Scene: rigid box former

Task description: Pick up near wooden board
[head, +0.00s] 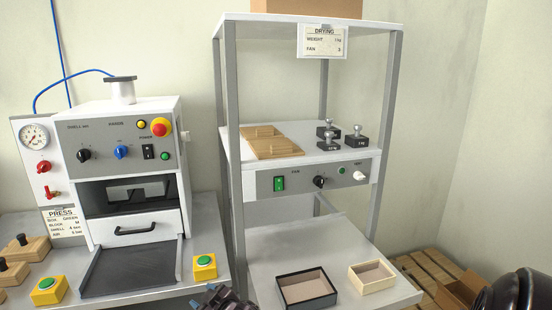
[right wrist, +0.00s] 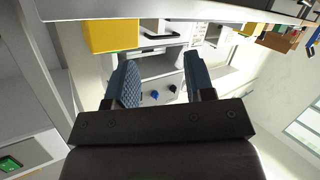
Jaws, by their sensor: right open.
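The near wooden board (head: 279,148) lies flat on the middle shelf of the drying rack, at the shelf's left front. A second, similar board (head: 262,132) lies just behind it. My right gripper (head: 222,296) shows only in part at the bottom edge of the head view, low in front of the bench and well below and left of the boards. In the right wrist view its two blue-padded fingers (right wrist: 158,75) are apart with nothing between them. The boards cannot be made out in that view. My left gripper is not in view.
Several black weights (head: 329,140) stand right of the boards. The rack's grey front post (head: 232,130) rises left of them, with a control panel (head: 305,182) below. A press (head: 125,160) stands left. Open boxes (head: 306,288) sit on the lower shelf.

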